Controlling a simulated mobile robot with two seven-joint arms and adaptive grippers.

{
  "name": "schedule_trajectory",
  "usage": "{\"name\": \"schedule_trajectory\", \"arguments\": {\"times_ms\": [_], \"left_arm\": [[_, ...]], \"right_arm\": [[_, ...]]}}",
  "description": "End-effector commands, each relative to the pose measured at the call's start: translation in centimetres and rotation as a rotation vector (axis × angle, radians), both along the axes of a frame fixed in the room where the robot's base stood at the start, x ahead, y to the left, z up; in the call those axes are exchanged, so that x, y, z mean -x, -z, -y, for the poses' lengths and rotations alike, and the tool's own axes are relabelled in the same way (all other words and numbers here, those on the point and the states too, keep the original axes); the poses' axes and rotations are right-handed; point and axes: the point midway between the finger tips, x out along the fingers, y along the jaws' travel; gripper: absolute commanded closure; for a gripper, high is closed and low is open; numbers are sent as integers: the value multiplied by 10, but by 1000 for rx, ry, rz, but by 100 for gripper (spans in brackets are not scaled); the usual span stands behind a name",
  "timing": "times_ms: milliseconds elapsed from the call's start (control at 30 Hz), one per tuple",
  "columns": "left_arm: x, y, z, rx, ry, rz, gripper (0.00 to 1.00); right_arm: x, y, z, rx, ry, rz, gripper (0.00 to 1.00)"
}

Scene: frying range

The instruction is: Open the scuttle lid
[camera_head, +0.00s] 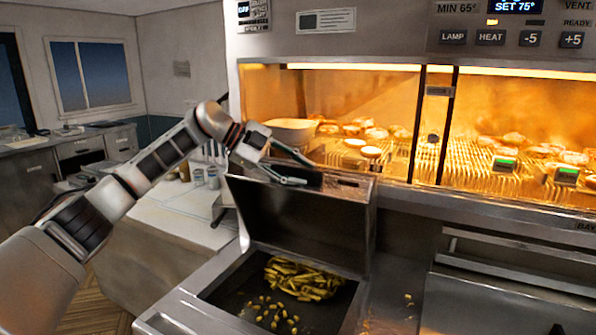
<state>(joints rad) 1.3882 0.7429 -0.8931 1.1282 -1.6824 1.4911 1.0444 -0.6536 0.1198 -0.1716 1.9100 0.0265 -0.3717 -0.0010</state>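The scuttle lid (305,224) is a dark metal panel in the head view. It stands raised, nearly upright, at the back of the scuttle (228,292). The scuttle's opening is exposed, with a pile of fries (303,278) and loose pieces inside. My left gripper (309,174) is at the lid's top edge, its two thin fingers spread apart. I cannot tell whether the fingers touch the lid. Nothing shows held between them. My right gripper is not in view.
A lit warming cabinet (433,130) with wire racks of food stands behind and right of the lid. A steel counter with a rail (510,268) is at the right. A pale worktop (175,215) with small containers lies behind my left arm.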

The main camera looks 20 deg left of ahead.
Motion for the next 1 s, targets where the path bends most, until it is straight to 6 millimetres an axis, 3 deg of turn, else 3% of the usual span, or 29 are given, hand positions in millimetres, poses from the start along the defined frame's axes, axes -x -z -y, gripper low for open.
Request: {"name": "schedule_trajectory", "arguments": {"times_ms": [33,267,733,1000], "left_arm": [[-3,8,-2,-12,-8,-2,69],[-1,4,-8,-11,-11,2,69],[39,-48,-68,-3,-6,5,69],[53,-65,-87,-1,-3,5,69]], "right_arm": [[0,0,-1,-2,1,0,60],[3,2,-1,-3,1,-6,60],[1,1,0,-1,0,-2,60],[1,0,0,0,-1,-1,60]]}}
